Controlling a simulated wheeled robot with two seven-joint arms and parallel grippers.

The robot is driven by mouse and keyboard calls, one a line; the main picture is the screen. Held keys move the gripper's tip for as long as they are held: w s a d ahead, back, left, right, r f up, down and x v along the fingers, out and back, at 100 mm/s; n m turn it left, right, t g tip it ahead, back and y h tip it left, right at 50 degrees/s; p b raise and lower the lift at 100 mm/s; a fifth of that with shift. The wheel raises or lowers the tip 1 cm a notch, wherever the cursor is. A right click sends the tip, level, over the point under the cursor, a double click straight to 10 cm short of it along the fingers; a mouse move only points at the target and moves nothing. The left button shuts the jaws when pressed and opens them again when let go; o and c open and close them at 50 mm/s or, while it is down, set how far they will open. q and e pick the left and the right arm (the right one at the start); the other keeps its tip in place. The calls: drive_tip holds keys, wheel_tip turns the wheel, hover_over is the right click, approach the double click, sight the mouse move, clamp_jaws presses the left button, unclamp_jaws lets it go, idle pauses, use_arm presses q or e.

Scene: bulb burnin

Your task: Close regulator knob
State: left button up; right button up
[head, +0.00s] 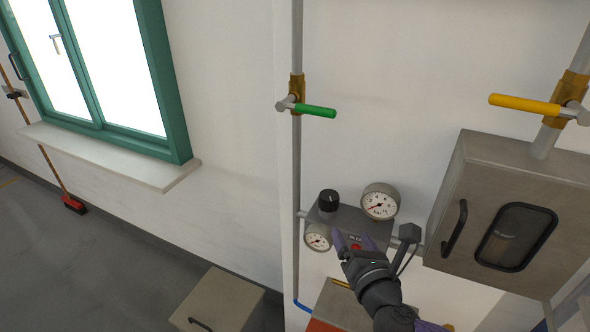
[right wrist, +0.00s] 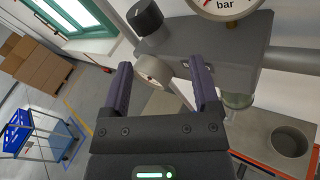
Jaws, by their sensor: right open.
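The regulator is a grey block (head: 327,217) on the wall pipe, with a black knob (head: 328,201) on its upper left. The knob also shows in the right wrist view (right wrist: 145,17), beyond and above the left finger. A large round gauge (head: 380,201) sits at the block's upper right and a smaller gauge (head: 317,237) at its lower left. My right gripper (head: 352,240) is in front of the block's lower part, below the knob. Its purple fingers (right wrist: 160,88) are apart, with no knob between them. My left gripper is not in view.
A green-handled valve (head: 316,111) is on the pipe above, and a yellow-handled valve (head: 525,104) is at upper right. A grey cabinet (head: 510,205) with a black handle stands right of the regulator.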

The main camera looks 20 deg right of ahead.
sight(335, 203)
drive_tip(key=w+n, duration=0.2)
drive_tip(key=w, duration=0.1)
drive_tip(key=w+d+r+n+t+y, duration=0.1)
drive_tip(key=w, duration=0.3)
drive_tip(key=w+n, duration=0.2)
drive_tip(key=w, duration=0.2)
drive_tip(key=shift+d+r+n+y, duration=0.15)
drive_tip(key=shift+r+n+y, duration=0.15)
drive_tip(key=c, duration=1)
drive_tip(key=shift+f+n+t+y+b, duration=0.1)
drive_tip(key=shift+n+t+y+b, duration=0.2)
drive_tip(key=shift+y+b, duration=0.1)
drive_tip(key=shift+n+y+b, duration=0.45)
drive_tip(key=shift+n+y, duration=0.05)
drive_tip(key=shift+y, duration=0.4)
drive_tip(key=o, duration=1)
